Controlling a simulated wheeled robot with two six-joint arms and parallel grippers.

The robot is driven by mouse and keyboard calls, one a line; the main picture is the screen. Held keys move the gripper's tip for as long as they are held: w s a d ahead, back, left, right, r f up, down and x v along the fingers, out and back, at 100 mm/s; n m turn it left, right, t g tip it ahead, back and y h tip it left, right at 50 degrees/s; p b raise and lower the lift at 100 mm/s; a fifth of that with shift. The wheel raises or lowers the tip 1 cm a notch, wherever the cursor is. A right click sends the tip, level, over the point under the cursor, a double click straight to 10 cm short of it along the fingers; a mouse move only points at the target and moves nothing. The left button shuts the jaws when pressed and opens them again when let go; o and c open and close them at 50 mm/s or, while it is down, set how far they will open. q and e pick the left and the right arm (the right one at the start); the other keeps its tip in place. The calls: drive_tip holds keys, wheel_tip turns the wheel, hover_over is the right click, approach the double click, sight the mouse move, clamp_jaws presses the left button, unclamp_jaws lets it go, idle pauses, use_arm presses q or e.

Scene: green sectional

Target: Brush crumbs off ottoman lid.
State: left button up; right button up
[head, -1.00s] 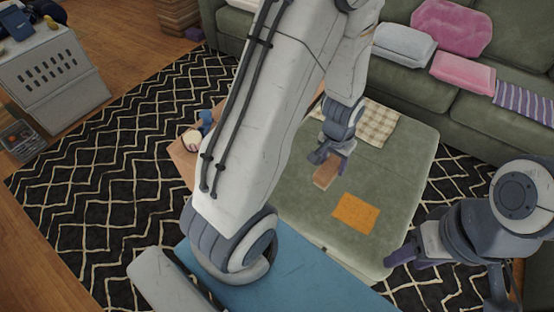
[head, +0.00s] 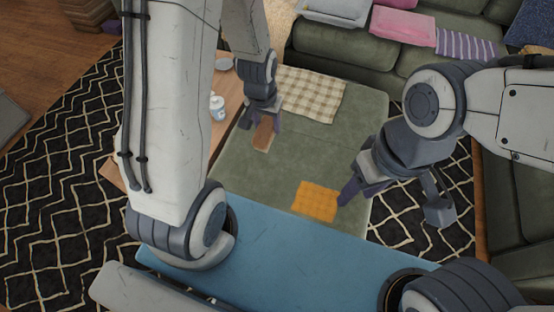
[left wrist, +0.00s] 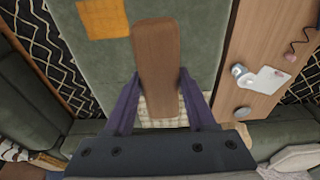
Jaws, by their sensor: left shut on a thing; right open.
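The ottoman lid (head: 290,165) is a green padded top in the middle of the head view. My left gripper (head: 262,112) is shut on a brown wooden brush (head: 264,136), held over the lid's left part; whether it touches the lid is unclear. In the left wrist view the brush (left wrist: 157,60) sticks out between the fingers, its underside hidden. An orange cloth (head: 316,201) lies flat on the lid's near part. My right gripper (head: 393,203) is open and empty at the lid's right edge, one finger beside the cloth. I cannot make out any crumbs.
A plaid cloth (head: 312,94) lies on the lid's far part. A wooden table (head: 228,72) with a white cup (head: 217,107) stands along the lid's left side. A green sofa (head: 345,58) with cushions is behind. A patterned rug (head: 60,190) covers the floor.

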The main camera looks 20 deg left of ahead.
wheel_tip(320, 180, down, 28)
drive_tip(key=b, duration=2.6)
drive_tip(key=shift+a+f, duration=0.2)
drive_tip(key=shift+f, duration=0.05)
